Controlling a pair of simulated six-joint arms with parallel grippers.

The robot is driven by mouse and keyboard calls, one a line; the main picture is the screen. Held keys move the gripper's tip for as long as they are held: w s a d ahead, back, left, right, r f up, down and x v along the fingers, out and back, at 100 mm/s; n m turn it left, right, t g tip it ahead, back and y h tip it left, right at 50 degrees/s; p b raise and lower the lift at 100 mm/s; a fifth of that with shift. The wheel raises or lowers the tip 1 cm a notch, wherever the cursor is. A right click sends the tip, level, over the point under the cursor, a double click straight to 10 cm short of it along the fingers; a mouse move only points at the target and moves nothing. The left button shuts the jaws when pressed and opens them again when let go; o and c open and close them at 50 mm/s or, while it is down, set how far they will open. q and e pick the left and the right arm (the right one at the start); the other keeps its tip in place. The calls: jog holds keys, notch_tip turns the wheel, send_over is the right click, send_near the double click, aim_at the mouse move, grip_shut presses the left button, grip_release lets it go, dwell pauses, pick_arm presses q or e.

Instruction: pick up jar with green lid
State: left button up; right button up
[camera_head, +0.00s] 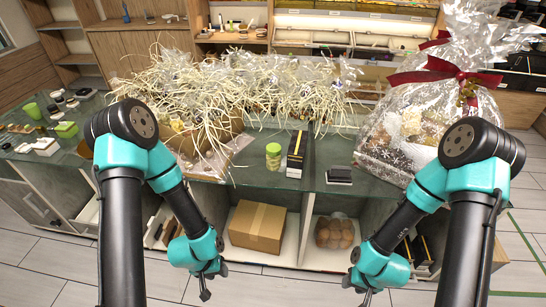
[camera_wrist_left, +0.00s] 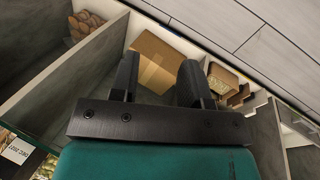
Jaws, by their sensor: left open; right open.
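A small jar with a green lid (camera_head: 273,156) stands upright on the glass counter, near its front edge, in the middle of the head view. My left gripper (camera_head: 205,291) hangs low in front of the counter, below and to the left of the jar, open and empty. Its two black fingers (camera_wrist_left: 158,82) show apart in the left wrist view, facing the lower shelves; the jar is not in that view. My right gripper (camera_head: 366,296) hangs low to the right of the jar, open, with its fingertips close to the lower picture edge.
A straw-filled hamper (camera_head: 205,150) sits left, and a wrapped hamper with a red bow (camera_head: 410,125) right. A cardboard box (camera_head: 257,226) lies on the lower shelf.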

pick_arm(q)
jog(key=shift+o, duration=0.4)
jog(key=o, duration=1)
